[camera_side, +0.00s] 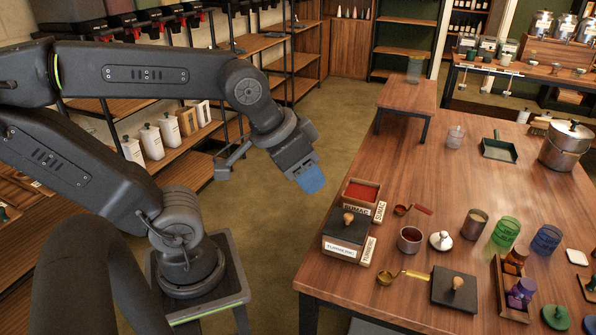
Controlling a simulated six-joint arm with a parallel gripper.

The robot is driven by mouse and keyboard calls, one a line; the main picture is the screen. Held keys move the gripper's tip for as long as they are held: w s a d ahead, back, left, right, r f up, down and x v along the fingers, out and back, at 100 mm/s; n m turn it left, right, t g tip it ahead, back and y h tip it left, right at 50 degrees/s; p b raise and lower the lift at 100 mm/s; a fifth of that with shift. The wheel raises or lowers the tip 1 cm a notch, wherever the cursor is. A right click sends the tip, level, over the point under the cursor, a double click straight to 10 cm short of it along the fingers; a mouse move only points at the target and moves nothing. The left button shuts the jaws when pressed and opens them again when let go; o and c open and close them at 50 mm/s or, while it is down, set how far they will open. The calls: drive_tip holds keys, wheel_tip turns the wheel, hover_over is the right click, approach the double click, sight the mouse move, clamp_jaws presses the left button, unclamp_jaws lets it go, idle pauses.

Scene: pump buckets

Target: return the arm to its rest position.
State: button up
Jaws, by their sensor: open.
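My gripper (311,181) hangs in the air left of the wooden table (400,165), over the floor, with its blue tips angled down to the right. It is apart from everything and nothing shows between its fingers. Below and right of it, on the table, stand an open box of red spice labelled SUMAC (362,194) and a TURMERIC box (345,240) with a dark knobbed lid on it. The gap between my fingertips is too small to make out.
Scoops with a red handle (413,209) and a yellow handle (404,275), a red-filled cup (410,239), a knobbed dark lid (455,289) and coloured glasses (506,232) crowd the table's front. A metal pot (566,146) stands at right. Shelves (185,140) stand behind my arm. The table's middle is clear.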

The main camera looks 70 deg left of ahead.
drive_tip(key=shift+s+a+f, duration=0.25)
drive_tip(key=shift+s+a, duration=0.1)
drive_tip(key=shift+s, duration=0.15)
